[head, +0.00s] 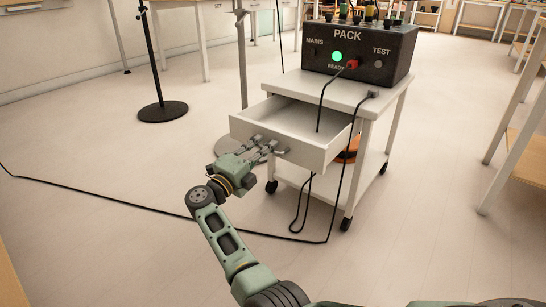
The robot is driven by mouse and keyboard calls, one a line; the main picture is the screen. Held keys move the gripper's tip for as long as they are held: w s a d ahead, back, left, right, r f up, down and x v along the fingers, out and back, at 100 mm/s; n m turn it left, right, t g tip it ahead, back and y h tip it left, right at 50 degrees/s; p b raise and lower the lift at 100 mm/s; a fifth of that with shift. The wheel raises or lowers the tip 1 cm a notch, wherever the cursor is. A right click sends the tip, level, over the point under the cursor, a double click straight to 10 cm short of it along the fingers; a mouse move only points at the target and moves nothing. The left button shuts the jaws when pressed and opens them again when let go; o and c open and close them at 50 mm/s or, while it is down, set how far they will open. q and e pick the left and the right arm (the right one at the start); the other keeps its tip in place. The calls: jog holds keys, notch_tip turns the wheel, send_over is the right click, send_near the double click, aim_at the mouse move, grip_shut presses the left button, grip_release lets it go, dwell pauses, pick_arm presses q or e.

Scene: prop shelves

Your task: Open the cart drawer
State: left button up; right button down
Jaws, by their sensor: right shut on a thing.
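The white cart (352,91) stands in the middle right of the head view. Its drawer (300,148) is pulled out toward the front left, and its inside shows as a pale, empty-looking tray. My right gripper (270,147) is at the drawer's front face, with its fingers shut on the grey handle (282,151). The fingers hide part of the handle. My left gripper is not in view.
A black PACK box (359,50) with a lit green light and a red plug stands on the cart top. Black cables hang past the drawer and run across the floor. A black-based stand (163,111) is at the left. A table stands close at the right edge.

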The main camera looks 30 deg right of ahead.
jog(key=shift+r+v, duration=0.1)
jog(key=shift+v, duration=0.55)
jog(key=shift+r+v, duration=0.15)
jog(key=shift+v, duration=0.5)
jog(key=c, duration=2.1)
grip_release()
